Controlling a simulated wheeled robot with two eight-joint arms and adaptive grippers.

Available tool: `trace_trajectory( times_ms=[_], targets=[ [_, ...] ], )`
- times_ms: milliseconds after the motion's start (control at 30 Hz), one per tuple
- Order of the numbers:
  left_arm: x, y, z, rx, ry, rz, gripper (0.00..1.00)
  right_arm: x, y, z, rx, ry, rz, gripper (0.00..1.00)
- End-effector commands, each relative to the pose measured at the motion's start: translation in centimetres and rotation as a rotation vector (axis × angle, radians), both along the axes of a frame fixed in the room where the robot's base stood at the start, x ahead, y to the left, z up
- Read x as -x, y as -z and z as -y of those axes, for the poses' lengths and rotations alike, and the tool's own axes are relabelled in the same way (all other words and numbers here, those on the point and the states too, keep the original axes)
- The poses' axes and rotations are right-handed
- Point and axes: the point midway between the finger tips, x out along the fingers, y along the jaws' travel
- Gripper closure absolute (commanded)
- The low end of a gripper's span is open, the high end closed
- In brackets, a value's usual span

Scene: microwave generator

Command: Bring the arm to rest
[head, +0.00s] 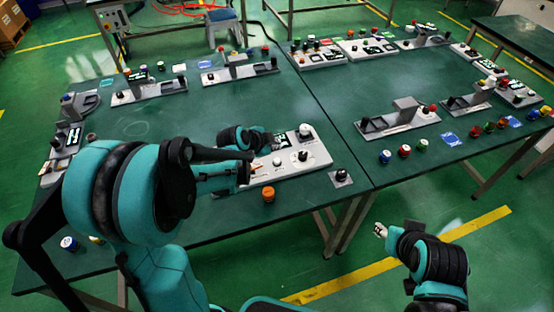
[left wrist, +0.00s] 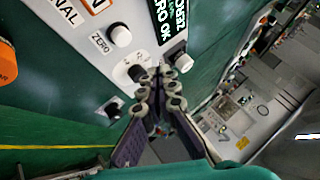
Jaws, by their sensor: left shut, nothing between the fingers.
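My left gripper (head: 279,143) is over a white control panel (head: 262,179) near the front of the left table. In the left wrist view its fingers (left wrist: 160,85) are together and empty, close to the panel's knobs. I cannot tell whether they touch anything. A white ZERO knob (left wrist: 120,35) and a lit ZERO OK display (left wrist: 170,18) are beside them. My left arm hides part of the panel in the head view. My right gripper (head: 380,229) is small at lower right, over the floor and away from both tables. Its fingers are too small to read.
The left green table (head: 150,122) holds several devices along its back and left edges. An orange button (head: 268,195) and a black knob unit (head: 341,177) stand near its front edge. The right table (head: 352,95) carries more devices and coloured buttons. Open floor lies around my right arm.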

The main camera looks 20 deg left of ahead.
Motion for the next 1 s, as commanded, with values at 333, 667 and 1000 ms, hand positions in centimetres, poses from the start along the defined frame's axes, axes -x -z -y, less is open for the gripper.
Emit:
trace_trajectory(
  times_ms=[333,667,1000],
  targets=[
    [0.0,0.0,0.0,0.000,0.000,0.000,1.00,0.0,0.0,0.0,0.000,0.000,0.000,0.60],
    [4.6,-3.3,0.8,0.092,-0.155,-0.081,1.00,0.0,0.0,0.0,0.000,0.000,0.000,0.60],
    [17.4,-7.0,1.1,0.322,-0.615,-0.231,1.00,0.0,0.0,0.0,0.000,0.000,0.000,0.60]
  ],
)
